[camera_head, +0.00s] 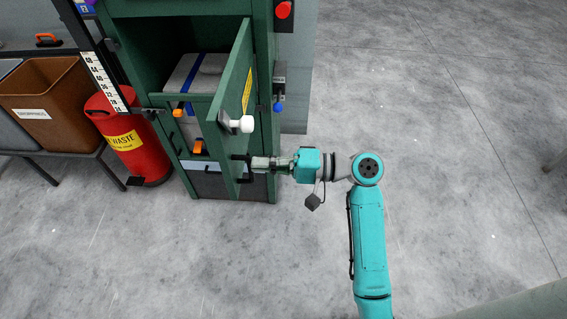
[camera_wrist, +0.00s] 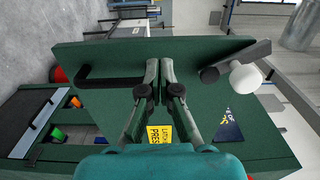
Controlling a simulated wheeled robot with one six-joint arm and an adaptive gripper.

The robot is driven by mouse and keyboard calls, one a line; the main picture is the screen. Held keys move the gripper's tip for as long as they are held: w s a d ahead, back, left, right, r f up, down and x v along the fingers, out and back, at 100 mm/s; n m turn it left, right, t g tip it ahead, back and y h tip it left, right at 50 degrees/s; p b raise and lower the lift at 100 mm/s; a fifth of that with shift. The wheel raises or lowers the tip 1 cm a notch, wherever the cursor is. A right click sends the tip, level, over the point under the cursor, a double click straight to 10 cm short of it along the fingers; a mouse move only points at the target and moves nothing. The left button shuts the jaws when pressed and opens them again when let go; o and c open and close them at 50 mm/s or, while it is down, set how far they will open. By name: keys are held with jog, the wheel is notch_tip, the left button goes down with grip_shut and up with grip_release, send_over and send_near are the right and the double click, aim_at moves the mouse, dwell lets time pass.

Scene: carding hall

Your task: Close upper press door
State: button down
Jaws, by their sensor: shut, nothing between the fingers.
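The upper press door (camera_head: 234,84) is a green panel standing open, swung out from the front of the green press. It carries a white knob (camera_head: 245,124) and, below it, a black bar handle (camera_wrist: 82,74). A yellow label (camera_wrist: 159,130) is on its face. My gripper (camera_head: 254,162) is shut and empty beside the door's outer face, near its free edge and below the knob. In the wrist view my gripper (camera_wrist: 160,64) lies over the panel, between handle and knob. I cannot tell whether the fingertips touch the door.
Inside the press is a grey block (camera_head: 205,72); orange parts (camera_head: 182,110) show at its front. A red waste bin (camera_head: 135,142) and a brown bin (camera_head: 52,96) on a bench stand at the left. The grey floor (camera_head: 450,160) to the right is clear.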

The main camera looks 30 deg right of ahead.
aim_at(228, 163)
jog(key=shift+x, duration=2.45)
jog(key=shift+a, duration=0.15)
